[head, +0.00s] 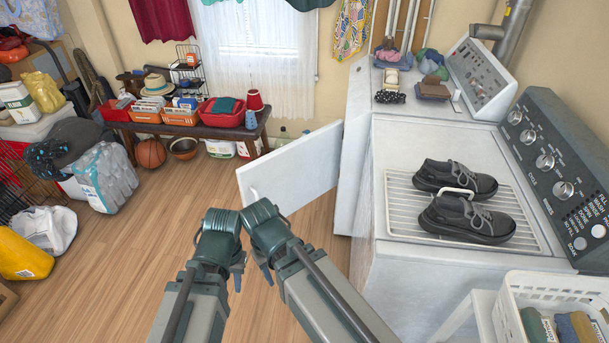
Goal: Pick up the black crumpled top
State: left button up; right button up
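A small black crumpled cloth with pale specks (390,97) lies on the white machine top at the back right. Another dark crumpled cloth with bluish specks (44,158) lies at the far left, beside a wide dark hat. I cannot tell which of them is the black top. My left gripper (238,277) and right gripper (265,277) are close together at lower centre, over the floor and well away from both cloths. Their fingers are small and partly hidden by the wrists, so their opening is unclear. I see nothing held in them.
An open white door (292,172) stands just beyond my grippers. Dark shoes (466,216) sit on a wire rack on the right machine. A white basket (510,300) is at lower right. A low bench (190,131) stands at back left. The wooden floor between is clear.

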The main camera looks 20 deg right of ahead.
aim_at(386, 96)
jog(key=i+j, duration=0.3)
jog(key=i, duration=0.2)
jog(key=i+j, duration=0.3)
jog(key=i, duration=0.2)
jog(key=i+j, duration=0.3)
jog(key=i, duration=0.2)
jog(key=i+j, duration=0.3)
jog(key=i, duration=0.2)
jog(key=i+j+z, duration=0.1)
jog(key=z, duration=0.2)
jog(key=i+j+z, duration=0.1)
jog(key=z, duration=2.15)
